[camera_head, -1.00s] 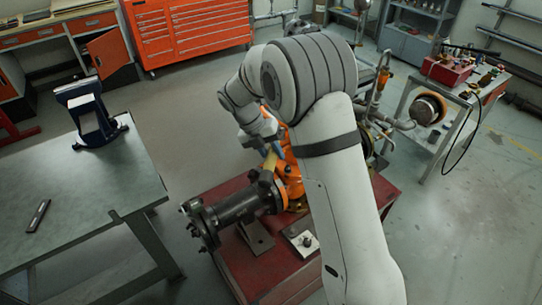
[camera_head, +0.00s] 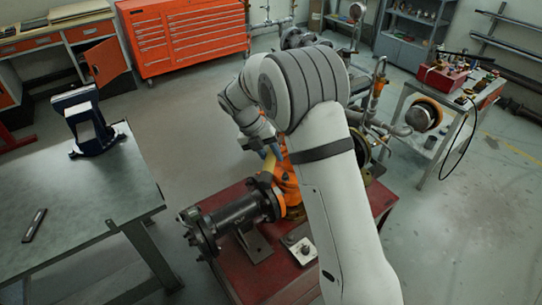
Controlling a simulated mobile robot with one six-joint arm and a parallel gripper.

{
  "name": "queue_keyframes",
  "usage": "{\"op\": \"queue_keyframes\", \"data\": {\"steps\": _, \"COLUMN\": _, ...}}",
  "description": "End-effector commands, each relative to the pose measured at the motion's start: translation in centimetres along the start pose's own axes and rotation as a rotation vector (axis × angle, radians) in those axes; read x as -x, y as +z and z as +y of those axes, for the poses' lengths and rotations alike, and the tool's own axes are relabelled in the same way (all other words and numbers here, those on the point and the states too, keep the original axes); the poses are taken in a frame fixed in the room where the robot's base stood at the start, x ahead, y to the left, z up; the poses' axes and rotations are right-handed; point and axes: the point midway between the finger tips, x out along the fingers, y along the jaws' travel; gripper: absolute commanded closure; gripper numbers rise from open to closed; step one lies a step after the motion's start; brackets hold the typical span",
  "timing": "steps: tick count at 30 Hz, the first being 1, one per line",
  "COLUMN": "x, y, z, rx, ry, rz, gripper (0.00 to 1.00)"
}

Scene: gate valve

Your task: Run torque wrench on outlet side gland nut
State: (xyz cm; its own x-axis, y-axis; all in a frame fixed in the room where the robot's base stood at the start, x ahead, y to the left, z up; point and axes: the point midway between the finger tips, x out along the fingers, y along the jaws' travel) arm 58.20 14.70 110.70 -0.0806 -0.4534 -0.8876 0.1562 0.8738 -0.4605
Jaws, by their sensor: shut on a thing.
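The orange gate valve (camera_head: 287,183) sits on a red stand (camera_head: 240,275), with a black flanged pipe (camera_head: 235,213) running out to its left. My gripper (camera_head: 272,152) is low beside the top of the valve, largely hidden by my own wrist and upper arm. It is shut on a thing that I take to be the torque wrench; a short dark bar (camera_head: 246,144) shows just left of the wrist. A yellow part (camera_head: 269,166) shows just below the gripper. The gland nuts are hidden or too small to make out, so I cannot tell whether the wrench touches one.
A grey workbench (camera_head: 90,205) with a blue vise (camera_head: 88,122) and a small dark tool (camera_head: 34,225) stands at left. A red toolbox (camera_head: 447,76) is on a bench at right. Pipework (camera_head: 385,122) rises behind my arm. Floor between bench and stand is clear.

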Motion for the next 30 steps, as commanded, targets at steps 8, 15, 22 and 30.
{"op": "queue_keyframes", "data": {"steps": 8, "x": 0.1, "y": 0.1, "z": -0.1, "rx": -0.001, "ry": 0.0, "rz": -0.002, "gripper": 1.0}}
{"op": "queue_keyframes", "data": {"steps": 15, "x": 0.1, "y": 0.0, "z": -0.1, "rx": -0.001, "ry": 0.0, "rz": -0.002, "gripper": 1.0}}
{"op": "queue_keyframes", "data": {"steps": 22, "x": -0.2, "y": 0.0, "z": 0.2, "rx": 0.001, "ry": 0.0, "rz": -0.002, "gripper": 1.0}}
{"op": "queue_keyframes", "data": {"steps": 30, "x": -1.0, "y": 0.0, "z": 0.7, "rx": 0.001, "ry": 0.0, "rz": -0.002, "gripper": 1.0}}
